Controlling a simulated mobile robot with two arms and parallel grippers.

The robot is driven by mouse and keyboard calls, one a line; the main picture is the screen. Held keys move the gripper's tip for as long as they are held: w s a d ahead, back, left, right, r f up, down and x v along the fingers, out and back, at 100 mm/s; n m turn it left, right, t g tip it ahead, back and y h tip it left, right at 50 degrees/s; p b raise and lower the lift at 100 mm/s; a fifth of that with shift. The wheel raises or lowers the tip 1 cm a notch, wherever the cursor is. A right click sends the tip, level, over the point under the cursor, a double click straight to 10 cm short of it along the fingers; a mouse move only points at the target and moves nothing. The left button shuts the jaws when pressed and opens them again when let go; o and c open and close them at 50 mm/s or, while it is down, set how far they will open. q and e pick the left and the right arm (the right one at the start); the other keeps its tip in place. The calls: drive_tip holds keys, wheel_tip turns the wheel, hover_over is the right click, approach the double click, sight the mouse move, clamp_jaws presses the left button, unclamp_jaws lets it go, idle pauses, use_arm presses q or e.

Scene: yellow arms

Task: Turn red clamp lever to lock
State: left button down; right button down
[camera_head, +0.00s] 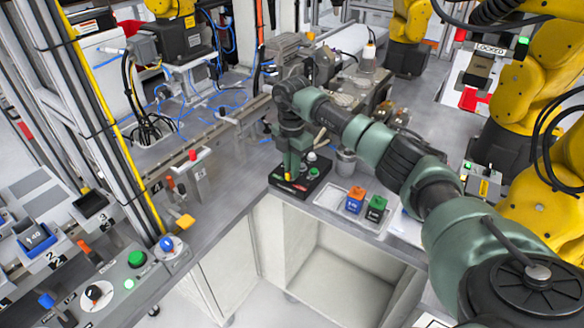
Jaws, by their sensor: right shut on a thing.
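My right arm reaches in from the right, and my right gripper (290,172) points down over a black control box (276,183) on the grey bench. It is shut on a small part at the box, where a bit of yellow shows at the fingertips. The gripper hides most of that part. A little red shows on the box beside the fingertips; I cannot tell whether it is a lever. My left gripper is not in view.
A tray right of the box holds an orange-topped block (356,199) and a green block (376,208). A red part (474,99) lies below a "LOCKED" label (491,49). Yellow robot arms (525,85) stand at the right. An open cabinet is below the bench.

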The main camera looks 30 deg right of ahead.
drive_tip(key=n, duration=0.5)
drive_tip(key=shift+n, duration=0.3)
drive_tip(key=n+b, duration=0.1)
drive_tip(key=n, duration=0.4)
drive_tip(key=shift+n, duration=0.3)
drive_tip(key=c, duration=1.4)
unclamp_jaws()
drive_tip(key=shift+c, duration=0.2)
drive_tip(key=shift+r, duration=0.1)
wheel_tip(320, 180, up, 8)
drive_tip(key=shift+f+b, duration=0.15)
drive_tip(key=shift+b, duration=0.7)
drive_tip(key=shift+a+f, duration=0.1)
drive_tip(key=shift+f, duration=0.05)
